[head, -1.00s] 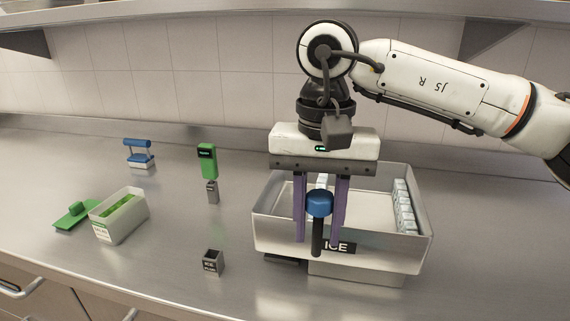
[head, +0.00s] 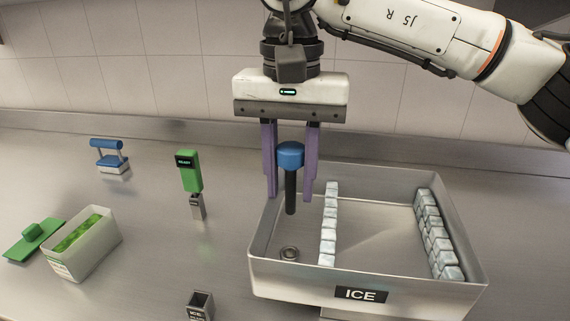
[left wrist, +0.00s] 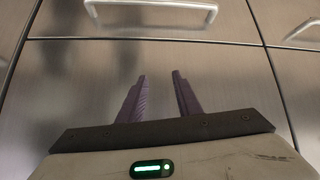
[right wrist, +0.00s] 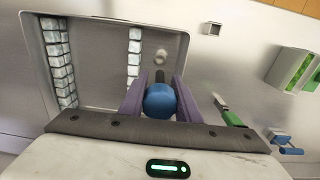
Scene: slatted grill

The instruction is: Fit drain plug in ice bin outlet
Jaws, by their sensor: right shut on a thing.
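The drain plug has a blue round head (head: 290,155) and a dark stem pointing down. My right gripper (head: 290,196) is shut on it and holds it upright in the air over the left part of the ice bin (head: 300,277). The outlet (head: 289,253), a dark ring in the bin floor, lies below the stem tip, with a visible gap between. In the right wrist view, the blue head (right wrist: 160,100) sits between the purple fingers and the outlet (right wrist: 159,54) shows beyond the stem. My left gripper (left wrist: 160,75) is open and empty, facing the cabinet drawers.
Ice cubes (head: 328,225) form a row near the outlet; more cubes (head: 437,238) line the bin's right side. To the left are a small dark holder (head: 199,305), a green device (head: 189,171), a blue-topped stand (head: 108,155), a green-filled container (head: 86,245) and a green lid (head: 35,240).

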